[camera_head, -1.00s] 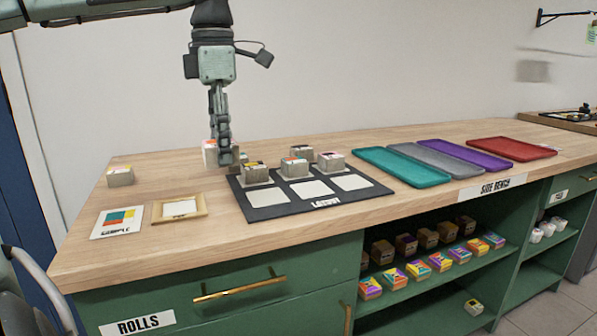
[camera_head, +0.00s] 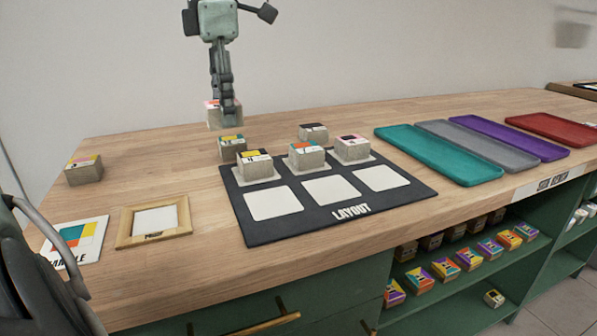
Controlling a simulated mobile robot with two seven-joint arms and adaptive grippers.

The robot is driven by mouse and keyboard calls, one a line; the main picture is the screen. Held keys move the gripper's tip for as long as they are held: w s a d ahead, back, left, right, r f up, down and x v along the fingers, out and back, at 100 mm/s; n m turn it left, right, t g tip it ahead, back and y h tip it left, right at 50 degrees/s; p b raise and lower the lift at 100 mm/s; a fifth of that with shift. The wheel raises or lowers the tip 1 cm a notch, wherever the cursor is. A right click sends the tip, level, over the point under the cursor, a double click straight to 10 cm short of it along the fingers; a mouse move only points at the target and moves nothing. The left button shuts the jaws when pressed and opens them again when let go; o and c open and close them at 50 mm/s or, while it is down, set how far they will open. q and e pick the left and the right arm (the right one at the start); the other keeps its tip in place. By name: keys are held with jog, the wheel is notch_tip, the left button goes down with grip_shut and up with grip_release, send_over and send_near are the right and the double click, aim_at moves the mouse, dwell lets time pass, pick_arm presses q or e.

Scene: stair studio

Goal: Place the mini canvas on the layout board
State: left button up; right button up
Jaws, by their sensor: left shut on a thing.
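My left gripper (camera_head: 227,112) points down over the back of the bench. It is shut on a mini canvas (camera_head: 212,116), a small block with a pinkish-red patterned top, partly hidden by the fingers. The canvas looks raised near the bench's back edge. The black layout board (camera_head: 240,220) lies in front of it. Its back row holds a yellow-and-black block (camera_head: 256,168), a teal-and-orange block (camera_head: 306,157) and a dark-marked block (camera_head: 352,150). The three white squares of its front row (camera_head: 274,203) are empty. My right gripper is not in view.
Loose blocks stand behind the board (camera_head: 232,148), (camera_head: 313,134) and at the far left (camera_head: 84,171). A sample card (camera_head: 76,240) and a wooden frame (camera_head: 153,221) lie left of the board. Teal (camera_head: 438,155), grey, purple and red trays lie to the right.

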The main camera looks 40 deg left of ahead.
pick_arm(q)
send_over(272, 201)
notch_tip(272, 201, down, 6)
jog(key=shift+f, duration=0.15)
notch_tip(272, 201, down, 4)
jog(key=shift+f+b, duration=0.1)
jog(key=shift+b, duration=0.25)
jog(key=o, duration=1.1)
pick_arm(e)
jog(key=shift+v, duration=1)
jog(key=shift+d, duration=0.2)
pick_arm(q)
jog(key=shift+r, duration=0.2)
notch_tip(272, 201, up, 12)
jog(key=p, duration=0.1)
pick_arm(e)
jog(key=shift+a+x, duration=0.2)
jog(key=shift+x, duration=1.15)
